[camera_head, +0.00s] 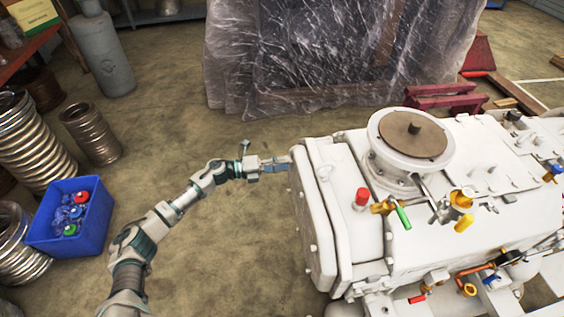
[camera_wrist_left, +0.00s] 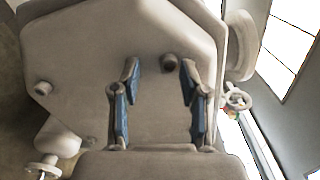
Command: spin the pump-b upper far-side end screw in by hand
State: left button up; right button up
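The white pump (camera_head: 450,190) stands at the right in the head view, its end cover (camera_head: 312,220) facing left. My left gripper (camera_head: 284,160) is at the far upper part of that cover. In the left wrist view the end cover (camera_wrist_left: 110,60) fills most of the picture. A dark round end screw (camera_wrist_left: 168,62) sticks out of it between the fingertips, closer to the right one. My left gripper (camera_wrist_left: 159,70) is open, with blue-padded fingers apart and nothing clamped. Another end screw (camera_wrist_left: 42,88) sits at the left of the cover. My right gripper is not in view.
A blue crate (camera_head: 75,240) with colored-topped parts stands on the floor at the left, near coiled metal hoses (camera_head: 92,135) and a grey cylinder (camera_head: 102,55). A plastic-wrapped load (camera_head: 300,60) stands behind. Valves with colored handles (camera_head: 402,217) line the pump top.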

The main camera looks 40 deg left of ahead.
pick_arm(q)
jog(key=shift+r, duration=0.25)
jog(key=v, duration=1.2)
jog(key=shift+f, duration=0.3)
jog(key=shift+d, duration=0.1)
